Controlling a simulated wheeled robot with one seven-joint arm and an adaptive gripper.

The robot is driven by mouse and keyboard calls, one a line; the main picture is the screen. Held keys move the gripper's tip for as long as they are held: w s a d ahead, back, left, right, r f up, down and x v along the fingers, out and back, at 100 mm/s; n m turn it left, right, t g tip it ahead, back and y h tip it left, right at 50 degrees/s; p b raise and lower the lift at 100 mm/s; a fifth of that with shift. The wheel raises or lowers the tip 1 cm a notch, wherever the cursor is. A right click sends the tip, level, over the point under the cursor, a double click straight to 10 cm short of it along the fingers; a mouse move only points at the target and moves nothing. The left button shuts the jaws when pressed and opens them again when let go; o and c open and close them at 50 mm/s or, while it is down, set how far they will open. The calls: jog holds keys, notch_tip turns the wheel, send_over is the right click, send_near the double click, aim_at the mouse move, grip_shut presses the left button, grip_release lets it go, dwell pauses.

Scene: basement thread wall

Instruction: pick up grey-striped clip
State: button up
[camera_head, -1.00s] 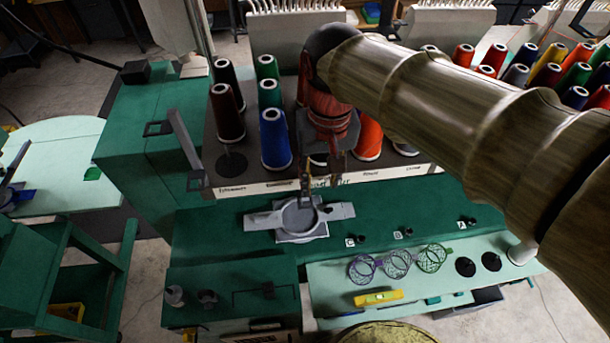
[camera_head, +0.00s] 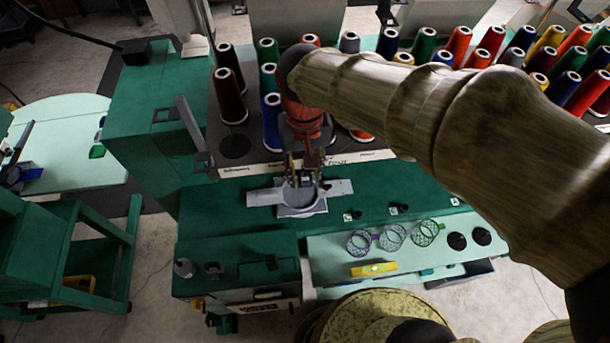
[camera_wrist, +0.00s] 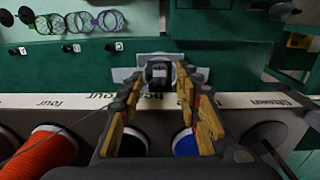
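My gripper (camera_head: 304,172) hangs over the back edge of a grey fixture (camera_head: 340,188) with a round recess, on the green bench. In the wrist view its two yellow-brown fingers (camera_wrist: 161,80) are spread apart and nothing is seen held between them. The fixture also shows in the wrist view (camera_wrist: 122,74), beyond and between the fingertips, with a dark block holding a paler piece at its middle. I cannot make out grey stripes on any clip. Small dark pieces lie beside the labels C (camera_head: 355,214), B (camera_head: 400,207) and A.
A rack of thread spools (camera_head: 271,122) stands close behind my gripper. A pale green shelf (camera_head: 325,251) at the front carries purple and green openwork rings (camera_head: 391,237), a yellow level (camera_head: 374,269) and black discs (camera_head: 457,241). Green bench top is clear left of the fixture.

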aim_at(305, 175)
jog(key=shift+f, duration=0.15)
jog(key=shift+c, duration=1.1)
jog(key=c, duration=0.6)
jog(key=shift+r, duration=0.6)
notch_tip(305, 175, up, 2)
jog(key=shift+r, duration=0.1)
jog(key=s+r, duration=0.3)
jog(key=s, duration=0.1)
jog(key=s+d+r+b, duration=0.1)
jog(key=s+r, duration=0.2)
jog(key=s, duration=0.2)
jog(key=s+d+r+b, duration=0.1)
jog(key=s+r, duration=0.2)
jog(key=s, duration=0.1)
jog(key=shift+s+d+r, duration=0.25)
jog(key=shift+s+r, duration=0.1)
jog(key=shift+s, duration=0.05)
